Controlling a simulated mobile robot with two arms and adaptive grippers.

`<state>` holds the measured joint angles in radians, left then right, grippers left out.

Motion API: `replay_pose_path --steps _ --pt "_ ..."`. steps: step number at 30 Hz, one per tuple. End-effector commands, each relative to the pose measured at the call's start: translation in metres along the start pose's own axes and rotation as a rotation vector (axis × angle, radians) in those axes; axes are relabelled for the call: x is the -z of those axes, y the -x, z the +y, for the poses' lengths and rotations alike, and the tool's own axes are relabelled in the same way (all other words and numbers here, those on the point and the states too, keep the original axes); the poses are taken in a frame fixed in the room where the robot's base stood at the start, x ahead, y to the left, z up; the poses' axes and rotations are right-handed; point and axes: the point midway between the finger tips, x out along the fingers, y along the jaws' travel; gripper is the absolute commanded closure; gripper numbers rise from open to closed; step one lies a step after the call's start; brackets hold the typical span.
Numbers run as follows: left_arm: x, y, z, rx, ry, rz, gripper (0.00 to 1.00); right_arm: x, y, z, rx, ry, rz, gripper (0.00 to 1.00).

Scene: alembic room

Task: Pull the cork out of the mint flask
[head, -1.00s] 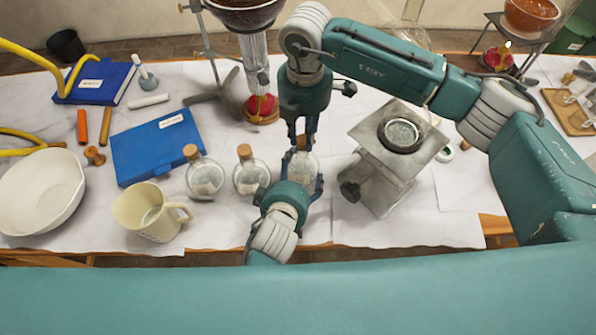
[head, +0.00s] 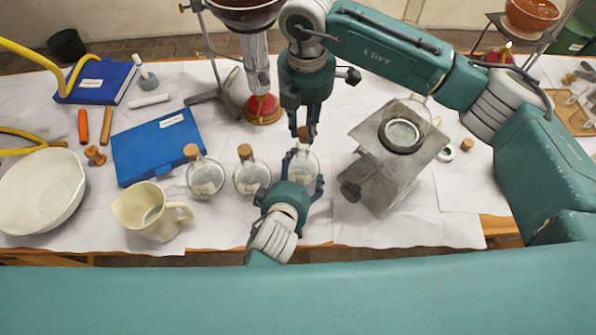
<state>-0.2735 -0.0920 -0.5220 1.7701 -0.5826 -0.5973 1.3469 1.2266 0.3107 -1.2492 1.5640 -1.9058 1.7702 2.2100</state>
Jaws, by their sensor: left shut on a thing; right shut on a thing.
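The flask that I take as the mint flask (head: 304,163) is a small round clear glass flask, upright at the front middle of the table. My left gripper (head: 303,178) is shut on its body from the front. Its label is mostly hidden by the fingers. My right gripper (head: 303,128) points down from above and is shut on the cork (head: 303,133), a small brown stopper straight above the flask's neck. The cork appears raised over the mouth; the fingers hide much of it, so I cannot tell how wide the gap is.
Two similar corked flasks (head: 250,174) (head: 205,175) stand just left of the held one. A cream jug (head: 150,212) and blue book (head: 157,147) are further left. A metal stand (head: 378,178) is close on the right; a red-based burner (head: 262,108) is behind.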

Motion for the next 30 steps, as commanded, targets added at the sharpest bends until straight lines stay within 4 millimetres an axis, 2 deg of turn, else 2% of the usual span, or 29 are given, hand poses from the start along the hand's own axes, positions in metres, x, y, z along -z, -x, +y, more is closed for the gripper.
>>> replay_pose_path --steps 15,16,18,30 --pt "0.0010 0.0002 0.0019 -0.004 0.001 0.002 0.59 0.0000 0.0076 -0.0002 -0.001 0.000 0.000 1.00" --pt "0.0020 0.0003 0.0036 -0.007 0.001 0.004 0.16 0.0000 0.0077 -0.0002 -0.001 0.000 0.000 1.00" --pt "0.0018 0.0003 0.0033 -0.007 0.001 0.003 0.02 0.0000 0.0076 -0.0002 -0.001 0.000 0.000 1.00" --pt "-0.0010 0.0045 -0.0004 0.000 0.001 -0.001 0.00 0.0000 0.0073 -0.0003 -0.001 0.000 0.000 1.00"
